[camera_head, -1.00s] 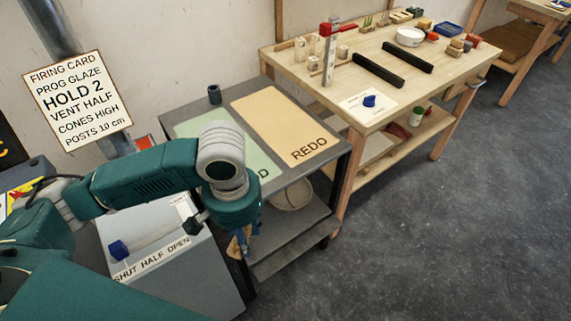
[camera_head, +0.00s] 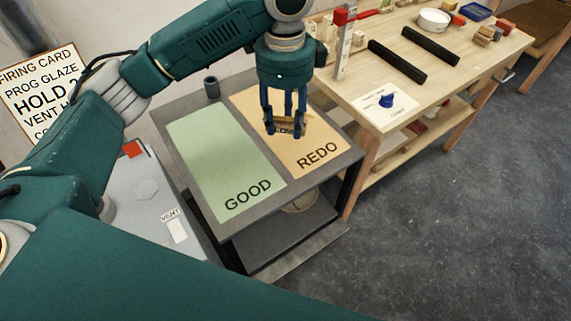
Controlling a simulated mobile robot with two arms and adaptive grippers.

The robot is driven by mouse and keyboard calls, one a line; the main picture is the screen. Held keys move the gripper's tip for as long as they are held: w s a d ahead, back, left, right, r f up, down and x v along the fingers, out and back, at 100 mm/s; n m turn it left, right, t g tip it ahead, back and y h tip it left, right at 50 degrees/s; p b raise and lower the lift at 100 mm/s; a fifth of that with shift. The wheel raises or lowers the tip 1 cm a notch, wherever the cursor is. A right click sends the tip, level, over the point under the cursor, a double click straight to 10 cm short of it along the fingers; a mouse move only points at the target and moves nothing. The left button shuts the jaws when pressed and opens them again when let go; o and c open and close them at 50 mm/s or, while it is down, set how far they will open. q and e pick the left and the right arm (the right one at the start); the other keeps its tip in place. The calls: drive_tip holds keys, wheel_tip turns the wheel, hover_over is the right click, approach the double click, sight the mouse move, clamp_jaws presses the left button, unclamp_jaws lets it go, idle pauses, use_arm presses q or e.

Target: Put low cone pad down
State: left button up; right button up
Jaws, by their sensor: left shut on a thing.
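My left gripper (camera_head: 285,126) is above the orange REDO mat (camera_head: 318,155), pointing down. It is shut on a small tan pad (camera_head: 286,131) with dark lettering that looks like "LOW", the low cone pad. The pad is at or just above the mat; I cannot tell whether it touches. The fingers hide part of it. My right gripper is not in view.
The green GOOD mat (camera_head: 215,150) lies bare left of the REDO mat on the grey cart (camera_head: 190,106). A small dark cup (camera_head: 211,87) stands at its back edge. A wooden bench (camera_head: 455,84) with black bars (camera_head: 398,62) and a card with a blue piece (camera_head: 386,101) adjoins on the right.

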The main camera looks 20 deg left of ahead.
sight(285, 133)
use_arm(q)
wheel_tip(285, 133, down, 13)
drive_tip(key=shift+s+r+p, duration=0.1)
drive_tip(key=shift+s+p, duration=0.05)
drive_tip(key=shift+p, duration=0.4)
drive_tip(key=shift+f, duration=0.65)
wheel_tip(285, 133, down, 4)
drive_tip(key=shift+f, duration=0.1)
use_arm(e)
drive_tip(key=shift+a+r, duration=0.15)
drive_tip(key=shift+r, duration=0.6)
use_arm(q)
drive_tip(key=o, duration=1.2)
drive_tip(key=shift+f, duration=0.1)
wheel_tip(285, 133, up, 12)
drive_tip(key=shift+r+b, duration=0.15)
drive_tip(key=shift+b, duration=0.4)
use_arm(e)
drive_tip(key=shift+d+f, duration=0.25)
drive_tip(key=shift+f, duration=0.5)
